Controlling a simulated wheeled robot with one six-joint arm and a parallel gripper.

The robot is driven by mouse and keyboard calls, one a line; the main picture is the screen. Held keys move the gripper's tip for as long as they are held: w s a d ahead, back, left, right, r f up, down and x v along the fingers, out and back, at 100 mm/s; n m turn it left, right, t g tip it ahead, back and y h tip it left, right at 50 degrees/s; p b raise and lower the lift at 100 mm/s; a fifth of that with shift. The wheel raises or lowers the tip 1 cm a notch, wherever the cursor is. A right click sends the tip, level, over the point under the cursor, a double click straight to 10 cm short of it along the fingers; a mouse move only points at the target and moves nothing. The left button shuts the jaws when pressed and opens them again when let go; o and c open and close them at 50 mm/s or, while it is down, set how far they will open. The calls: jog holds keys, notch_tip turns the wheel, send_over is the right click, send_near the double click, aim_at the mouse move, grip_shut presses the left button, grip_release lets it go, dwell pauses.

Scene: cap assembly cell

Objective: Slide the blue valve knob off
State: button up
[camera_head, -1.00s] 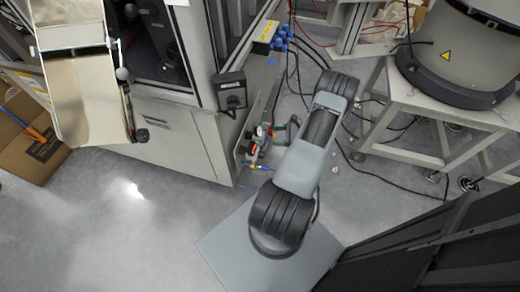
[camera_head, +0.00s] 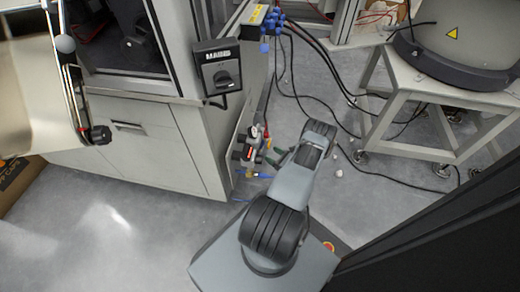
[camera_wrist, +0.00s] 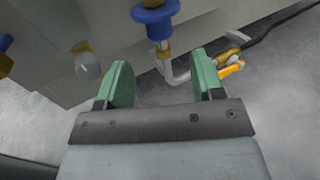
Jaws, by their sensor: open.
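The blue valve knob (camera_wrist: 155,18) shows at the top middle of the wrist view, a flanged blue piece with brass below it. My gripper (camera_wrist: 161,80) has two green fingers, open and apart with nothing between them. The knob lies beyond the fingertips, roughly in line with the gap, and is not touched. In the head view my gripper (camera_head: 279,157) is beside the valve fittings (camera_head: 250,145) on the cabinet's side, partly hidden by my arm. A small blue part shows low there, but I cannot tell whether it is the same knob.
A pale bent pipe and a brass fitting with an orange-yellow part (camera_wrist: 232,65) lie close to the right finger. The grey cabinet (camera_head: 145,150) stands left of the fittings. Cables cross the floor near a white stand (camera_head: 440,110). Open floor lies in front.

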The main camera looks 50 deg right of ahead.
jog(key=w, duration=0.2)
jog(key=w+b, duration=0.1)
jog(key=w, duration=0.4)
jog(key=shift+w+a+b, duration=0.3)
jog(key=shift+a+b, duration=0.1)
